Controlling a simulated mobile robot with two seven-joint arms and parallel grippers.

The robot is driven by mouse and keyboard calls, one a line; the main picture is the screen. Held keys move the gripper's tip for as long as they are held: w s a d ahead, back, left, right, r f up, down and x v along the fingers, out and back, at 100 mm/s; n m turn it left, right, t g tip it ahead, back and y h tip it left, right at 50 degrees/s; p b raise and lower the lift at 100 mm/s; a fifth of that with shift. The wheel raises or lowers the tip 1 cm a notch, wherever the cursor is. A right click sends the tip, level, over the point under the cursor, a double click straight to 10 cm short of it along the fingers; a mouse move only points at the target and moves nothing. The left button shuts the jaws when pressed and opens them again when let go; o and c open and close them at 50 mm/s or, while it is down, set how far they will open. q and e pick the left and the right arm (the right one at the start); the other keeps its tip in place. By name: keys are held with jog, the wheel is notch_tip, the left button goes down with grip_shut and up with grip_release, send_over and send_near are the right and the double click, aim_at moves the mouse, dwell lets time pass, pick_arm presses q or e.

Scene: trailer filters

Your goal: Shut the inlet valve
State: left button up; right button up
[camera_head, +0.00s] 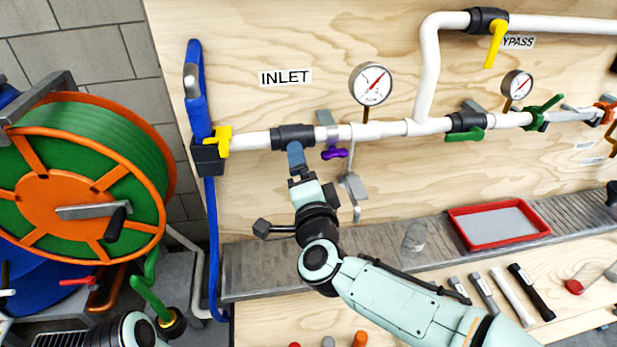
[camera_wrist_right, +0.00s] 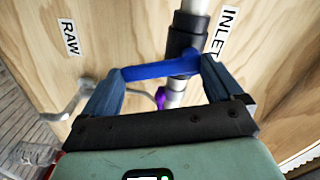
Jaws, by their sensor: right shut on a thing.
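The inlet valve (camera_head: 293,137) is a black body on the white pipe below the INLET label (camera_head: 285,77). In the right wrist view its blue lever (camera_wrist_right: 160,69) lies crosswise to the pipe and spans between my fingers. My right gripper (camera_head: 297,165) reaches up to the valve from below, and its two fingers flank the lever in the right wrist view (camera_wrist_right: 160,80), shut on it. In the head view, fingers and lever overlap, so the lever's outline is hard to make out. My left gripper is out of view; only part of my left arm shows at the bottom left.
A hose reel (camera_head: 85,185) stands at far left. A red tray (camera_head: 500,224) sits on the bench at right.

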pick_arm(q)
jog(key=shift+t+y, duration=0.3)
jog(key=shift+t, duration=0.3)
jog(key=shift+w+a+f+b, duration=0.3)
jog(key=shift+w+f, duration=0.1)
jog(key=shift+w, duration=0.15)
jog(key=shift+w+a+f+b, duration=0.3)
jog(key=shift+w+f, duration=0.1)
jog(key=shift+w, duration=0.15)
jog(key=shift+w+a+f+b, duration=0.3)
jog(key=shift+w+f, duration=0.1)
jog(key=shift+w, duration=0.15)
pick_arm(e)
jog(key=shift+s+a+f+m, duration=0.1)
jog(key=shift+a+m, duration=0.2)
jog(key=shift+m, duration=0.6)
jog(key=shift+s+a+f+m, duration=0.1)
jog(key=shift+a+m, duration=0.15)
jog(key=shift+m, duration=0.65)
jog(key=o, duration=1.1)
jog(key=shift+o, duration=0.2)
jog(key=shift+r, duration=0.1)
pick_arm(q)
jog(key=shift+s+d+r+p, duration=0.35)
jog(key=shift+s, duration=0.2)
pick_arm(e)
jog(key=s+d, duration=0.2)
jog(key=s, duration=1.1)
jog(key=shift+d, duration=0.3)
